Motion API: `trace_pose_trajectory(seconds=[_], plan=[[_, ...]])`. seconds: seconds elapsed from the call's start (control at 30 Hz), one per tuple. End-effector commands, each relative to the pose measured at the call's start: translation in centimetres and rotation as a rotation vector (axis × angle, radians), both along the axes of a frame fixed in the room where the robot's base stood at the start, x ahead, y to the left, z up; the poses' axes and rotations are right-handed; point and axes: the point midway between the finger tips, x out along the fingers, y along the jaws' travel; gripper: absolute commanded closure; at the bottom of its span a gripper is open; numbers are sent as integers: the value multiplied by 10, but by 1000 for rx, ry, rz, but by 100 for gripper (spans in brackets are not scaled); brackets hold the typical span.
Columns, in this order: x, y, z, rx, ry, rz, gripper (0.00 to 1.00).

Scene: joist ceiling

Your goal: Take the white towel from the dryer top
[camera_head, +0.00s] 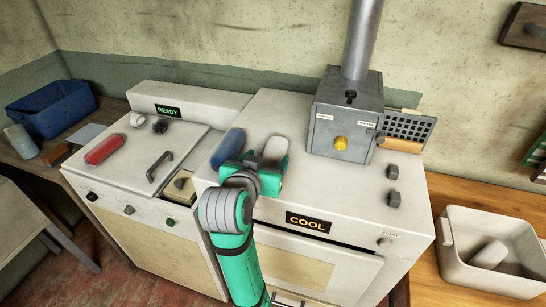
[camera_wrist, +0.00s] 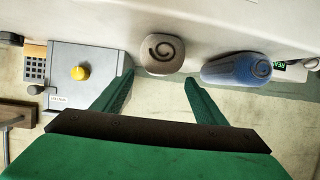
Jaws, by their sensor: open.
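A white rolled towel (camera_head: 275,150) lies on the dryer top (camera_head: 300,120), the right machine marked COOL. In the wrist view the towel (camera_wrist: 162,54) shows its spiral end just beyond and between the fingertips, apart from them. My gripper (camera_head: 262,166) is open and empty at the near side of the towel; its two green fingers also show in the wrist view (camera_wrist: 159,82). My gripper hides the near part of the towel in the head view. A blue rolled towel (camera_head: 228,147) lies close to its left; in the wrist view it is on the right (camera_wrist: 236,68).
A grey metal box (camera_head: 345,110) with a yellow knob and a pipe stands at the dryer's back right. The left washer marked READY holds a red roll (camera_head: 104,149). A white bin (camera_head: 465,275) with a pale roll stands right; a blue bin (camera_head: 52,108) stands left.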

Motion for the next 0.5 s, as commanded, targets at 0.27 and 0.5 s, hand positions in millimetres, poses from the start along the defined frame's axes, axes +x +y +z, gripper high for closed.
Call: trace_pose_trajectory(seconds=[0.27, 0.5], plan=[[17, -6, -8, 0, 1, -1, 34], [46, -16, -21, 0, 2, -1, 34]])
